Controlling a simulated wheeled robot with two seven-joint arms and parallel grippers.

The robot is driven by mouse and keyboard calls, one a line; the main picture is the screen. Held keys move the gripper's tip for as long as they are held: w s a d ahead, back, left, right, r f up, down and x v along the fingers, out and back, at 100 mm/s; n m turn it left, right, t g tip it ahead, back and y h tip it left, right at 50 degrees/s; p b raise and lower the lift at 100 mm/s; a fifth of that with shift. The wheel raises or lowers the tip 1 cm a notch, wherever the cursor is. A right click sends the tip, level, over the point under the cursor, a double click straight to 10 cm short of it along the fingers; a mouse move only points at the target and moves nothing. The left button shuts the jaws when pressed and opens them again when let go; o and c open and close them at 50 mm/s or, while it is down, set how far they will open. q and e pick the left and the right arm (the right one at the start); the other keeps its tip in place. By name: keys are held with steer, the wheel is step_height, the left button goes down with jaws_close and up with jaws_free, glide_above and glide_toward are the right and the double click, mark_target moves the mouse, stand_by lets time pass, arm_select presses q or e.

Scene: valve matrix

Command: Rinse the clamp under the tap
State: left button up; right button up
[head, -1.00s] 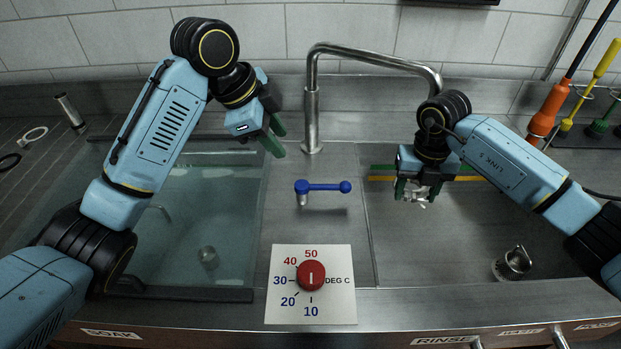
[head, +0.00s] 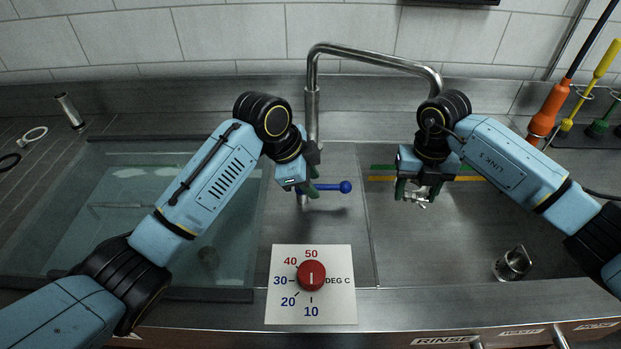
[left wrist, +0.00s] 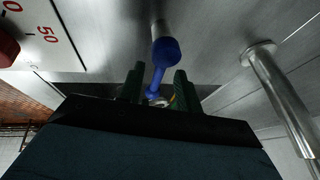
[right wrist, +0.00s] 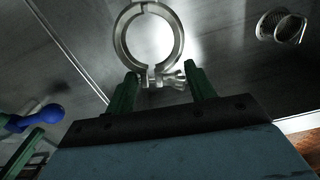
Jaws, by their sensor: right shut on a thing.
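The metal ring clamp (right wrist: 148,35) hangs from my right gripper (right wrist: 163,80), which is shut on its wing-nut end; the ring itself sticks out beyond the fingertips. In the head view the clamp (head: 418,200) is over the right basin, under the curved steel tap (head: 385,60). The blue tap lever (head: 338,187) points right, its ball end free. My left gripper (head: 312,190) is at the lever's pivot end, partly hiding it. In the left wrist view its fingers stand apart, with the lever (left wrist: 160,62) between them. I see no water running from the spout.
The left basin (head: 95,240) holds water. A red temperature dial (head: 311,275) sits at the front. A metal cup-like fitting (head: 511,263) lies in the right basin. Brushes with orange (head: 548,107) and yellow (head: 607,58) handles stand at the right. A steel tube (head: 69,110) is at far left.

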arm_select(q)
jaws_close()
stand_by(0.3)
steer(key=shift+s+a+m+g, duration=0.15)
steer(key=shift+m+g, duration=0.2)
steer(key=shift+m, duration=0.5)
steer(key=shift+s+m+g, duration=0.1)
steer(key=shift+m+g, duration=0.25)
steer(key=shift+m, duration=0.5)
jaws_free()
steer(key=v, duration=1.2)
steer(key=shift+a, duration=0.2)
